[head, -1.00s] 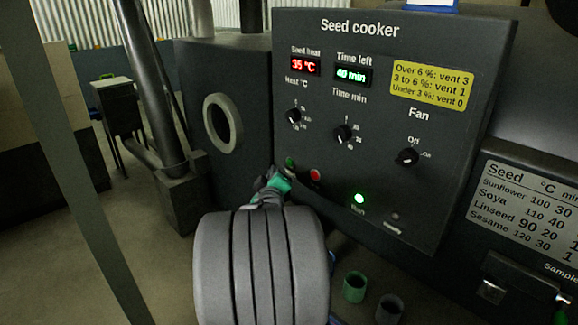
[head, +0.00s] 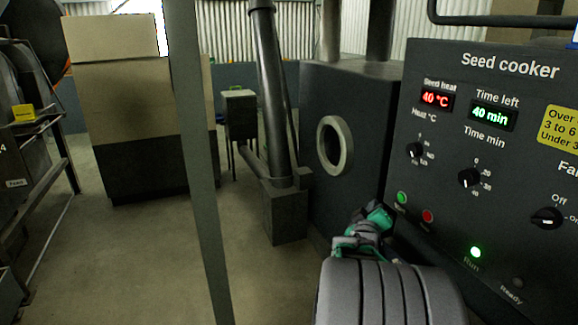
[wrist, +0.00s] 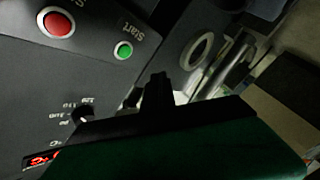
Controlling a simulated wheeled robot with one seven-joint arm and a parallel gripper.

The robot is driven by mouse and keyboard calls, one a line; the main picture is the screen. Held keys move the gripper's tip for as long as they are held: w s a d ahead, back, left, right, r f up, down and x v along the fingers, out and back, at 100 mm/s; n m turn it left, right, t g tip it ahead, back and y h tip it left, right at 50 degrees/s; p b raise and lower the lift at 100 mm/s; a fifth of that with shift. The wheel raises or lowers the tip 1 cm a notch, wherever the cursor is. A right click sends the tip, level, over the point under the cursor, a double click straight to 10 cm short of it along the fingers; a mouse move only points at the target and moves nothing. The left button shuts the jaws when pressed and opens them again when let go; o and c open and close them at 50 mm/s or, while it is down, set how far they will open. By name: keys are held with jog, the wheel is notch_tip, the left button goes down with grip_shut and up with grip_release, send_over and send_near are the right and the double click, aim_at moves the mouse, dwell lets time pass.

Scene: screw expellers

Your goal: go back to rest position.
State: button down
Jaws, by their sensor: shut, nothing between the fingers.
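My gripper (head: 376,212), grey and green, is in front of the seed cooker panel (head: 455,155) in the head view, left of and below the green start button (head: 402,197). It looks apart from the button. In the wrist view the dark fingers of my gripper (wrist: 158,88) are together with nothing held. The green start button (wrist: 124,50) and red button (wrist: 57,23) are above and left of them there. My arm hides part of the panel's lower left edge in the head view.
The panel reads 40 °C and 40 min, and its green run lamp (head: 475,252) is lit. A round grey port (head: 347,146) is left of the panel. A slanted pipe (head: 273,100) and a post (head: 200,150) stand further left. Open floor (head: 155,255) lies at left.

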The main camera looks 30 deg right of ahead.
jog(key=w+a+f+y+p, duration=0.1)
jog(key=w+a+y, duration=0.15)
jog(key=a, duration=0.55)
jog(key=w+a+f+y+p, duration=0.1)
jog(key=w+a+y+p, duration=0.15)
jog(key=a, duration=0.55)
jog(key=w+a+f+y, duration=0.1)
jog(key=a+y, duration=0.3)
jog(key=a, duration=0.4)
jog(key=s+a+f+n+g+y+p, duration=0.1)
jog(key=s+a+g+y, duration=0.1)
jog(key=s+a, duration=0.4)
jog(key=s+a+f+g+y+p, duration=0.1)
jog(key=s+a, duration=0.6)
jog(key=a, duration=0.8)
jog(key=g+y+p, duration=0.1)
jog(key=g+y, duration=0.1)
jog(key=g, duration=0.1)
jog(key=shift+f+n, duration=0.15)
jog(key=shift+n, duration=0.25)
jog(key=shift+s+a, duration=0.1)
